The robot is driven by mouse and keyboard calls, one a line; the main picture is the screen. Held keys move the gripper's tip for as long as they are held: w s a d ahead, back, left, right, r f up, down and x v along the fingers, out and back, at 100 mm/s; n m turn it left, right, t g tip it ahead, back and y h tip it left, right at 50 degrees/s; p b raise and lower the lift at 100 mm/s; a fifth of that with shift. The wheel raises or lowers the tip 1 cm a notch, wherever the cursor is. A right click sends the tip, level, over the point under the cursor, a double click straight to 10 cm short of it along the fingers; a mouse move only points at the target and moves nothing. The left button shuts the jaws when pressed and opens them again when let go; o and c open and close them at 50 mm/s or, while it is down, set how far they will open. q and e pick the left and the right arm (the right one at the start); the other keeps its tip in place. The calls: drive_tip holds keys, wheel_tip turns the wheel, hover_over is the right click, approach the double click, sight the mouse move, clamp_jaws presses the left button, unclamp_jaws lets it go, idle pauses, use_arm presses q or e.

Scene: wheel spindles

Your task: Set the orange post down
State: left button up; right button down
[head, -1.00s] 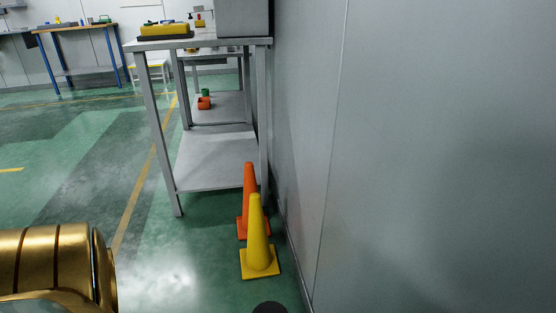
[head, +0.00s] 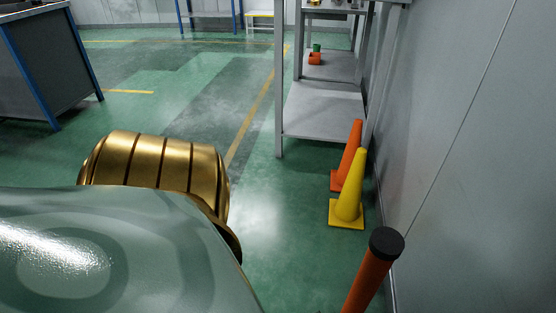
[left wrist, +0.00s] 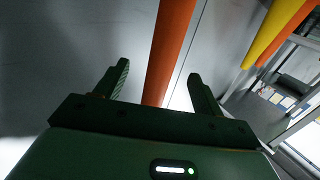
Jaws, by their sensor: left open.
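The orange post (head: 368,282) with a black cap stands at the bottom right of the head view, near the grey wall, leaning slightly in the picture. Its lower end is out of that frame, so I cannot see what it rests on. In the left wrist view the post (left wrist: 170,45) runs down between the two fingers of my left gripper (left wrist: 158,70). The fingers are spread, with a gap on each side of the post. My left gripper is outside the head view; only my gold and pale arm parts show there. My right gripper is not in view.
A yellow cone (head: 348,198) and an orange cone (head: 346,165) stand beyond the post, beside a grey metal table (head: 322,110). A grey wall (head: 475,190) closes the right side. A dark blue-legged bench (head: 50,65) stands at left. The green floor between is clear.

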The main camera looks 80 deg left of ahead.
use_arm(q)
drive_tip(key=s+d+r+m+g+h, duration=0.2)
drive_tip(key=s+d+m+g+h, duration=0.35)
drive_tip(key=d, duration=0.45)
drive_tip(key=s+a+r+m+g+y, duration=0.2)
drive_tip(key=s+a+r+g, duration=0.1)
drive_tip(key=s+r+g, duration=0.4)
drive_tip(key=v, duration=0.3)
drive_tip(key=shift+s+a+r, duration=0.15)
drive_tip(key=shift+a+r, duration=0.05)
drive_tip(key=shift+r, duration=0.15)
drive_tip(key=shift+m+y, duration=0.25)
